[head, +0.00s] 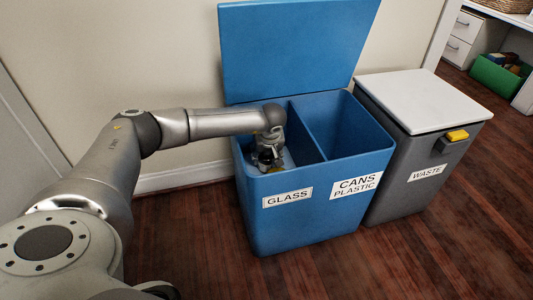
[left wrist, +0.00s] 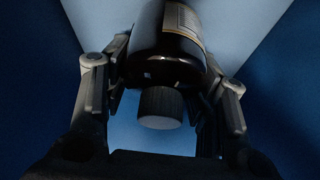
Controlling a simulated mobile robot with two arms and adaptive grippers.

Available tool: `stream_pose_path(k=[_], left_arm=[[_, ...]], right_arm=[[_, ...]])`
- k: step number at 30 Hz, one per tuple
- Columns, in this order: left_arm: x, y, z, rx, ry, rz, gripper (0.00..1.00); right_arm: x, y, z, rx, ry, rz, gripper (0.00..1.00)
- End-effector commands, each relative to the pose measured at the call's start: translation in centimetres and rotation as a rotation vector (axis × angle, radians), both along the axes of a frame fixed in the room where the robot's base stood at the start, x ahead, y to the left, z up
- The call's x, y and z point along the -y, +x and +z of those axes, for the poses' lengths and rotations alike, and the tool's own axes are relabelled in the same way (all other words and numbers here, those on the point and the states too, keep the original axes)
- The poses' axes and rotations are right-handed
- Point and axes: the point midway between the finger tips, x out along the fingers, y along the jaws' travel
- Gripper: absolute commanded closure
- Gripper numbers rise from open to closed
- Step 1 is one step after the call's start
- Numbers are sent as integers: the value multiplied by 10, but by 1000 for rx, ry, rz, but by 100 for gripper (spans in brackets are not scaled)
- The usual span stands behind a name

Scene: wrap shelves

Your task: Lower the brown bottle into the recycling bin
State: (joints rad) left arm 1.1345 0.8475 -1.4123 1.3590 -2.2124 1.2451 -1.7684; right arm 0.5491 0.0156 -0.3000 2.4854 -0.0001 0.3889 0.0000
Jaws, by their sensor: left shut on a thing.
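The brown bottle (left wrist: 170,55), dark with a pale label and a dark grey cap (left wrist: 160,107), sits between the fingers of my left gripper (head: 268,160) in the left wrist view. The gripper is shut on it. In the head view the gripper is inside the GLASS compartment, the left one of the blue recycling bin (head: 300,222), below its rim. The bottle is mostly hidden there by the gripper and the front wall. Pale blue and dark blue bin surfaces surround the bottle in the wrist view. My right gripper is not in view.
The bin's blue lid (head: 297,50) stands open behind it. A divider (head: 307,130) separates the CANS PLASTIC compartment on the right. A grey waste bin (head: 405,185) with a shut white lid stands right beside it. Wooden floor (head: 420,260) in front is clear.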

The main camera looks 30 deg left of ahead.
Motion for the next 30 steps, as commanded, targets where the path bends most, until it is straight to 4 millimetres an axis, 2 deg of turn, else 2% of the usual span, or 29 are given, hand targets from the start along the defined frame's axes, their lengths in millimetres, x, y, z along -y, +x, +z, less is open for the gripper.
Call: stream_pose_path(k=[8, 9, 15, 25, 30], left_arm=[[0, 0, -1, 0, 0, 0, 75], [0, 0, -1, 1, -1, 0, 46], [0, 0, -1, 1, -1, 0, 22], [0, 0, -1, 0, 0, 0, 22], [4, -3, 13, 2, -1, -1, 22]], right_arm=[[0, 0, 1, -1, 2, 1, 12], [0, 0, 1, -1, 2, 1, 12], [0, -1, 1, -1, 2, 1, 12], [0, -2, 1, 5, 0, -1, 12], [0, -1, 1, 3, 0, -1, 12]])
